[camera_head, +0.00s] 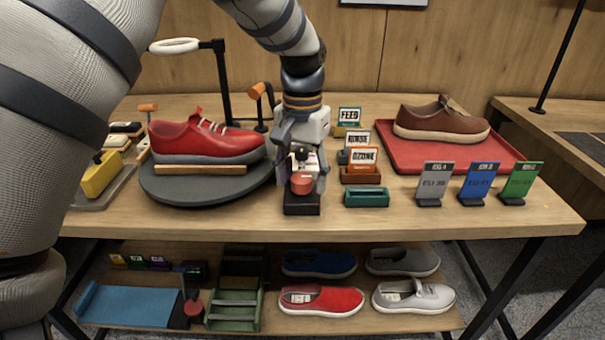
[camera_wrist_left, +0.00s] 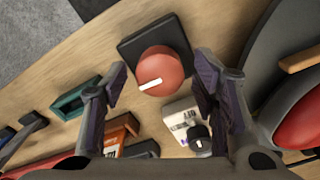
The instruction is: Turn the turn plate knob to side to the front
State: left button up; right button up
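The turn plate knob (camera_head: 301,184) is a round red knob on a square black base (camera_head: 302,206) near the table's front edge. In the left wrist view the knob (camera_wrist_left: 161,67) has a white mark that points to the lower left. My left gripper (camera_head: 301,165) points down over it. In the wrist view its fingers (camera_wrist_left: 162,75) are open, one on each side of the knob, with visible gaps. The dark grey turn plate (camera_head: 200,190) stands left of the knob and carries a red sneaker (camera_head: 205,140), its toe to the right. My right gripper is not in view.
Close to the knob, a white block with a black knob (camera_wrist_left: 197,137) lies near one finger. A teal tray (camera_head: 366,197) and an orange OZONE holder (camera_head: 361,172) stand to the right. A red mat (camera_head: 385,137) bears a brown shoe.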

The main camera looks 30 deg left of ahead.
aim_at(302, 176)
pick_arm(q)
notch_tip(302, 176, up, 12)
dwell(0.5)
dwell(0.3)
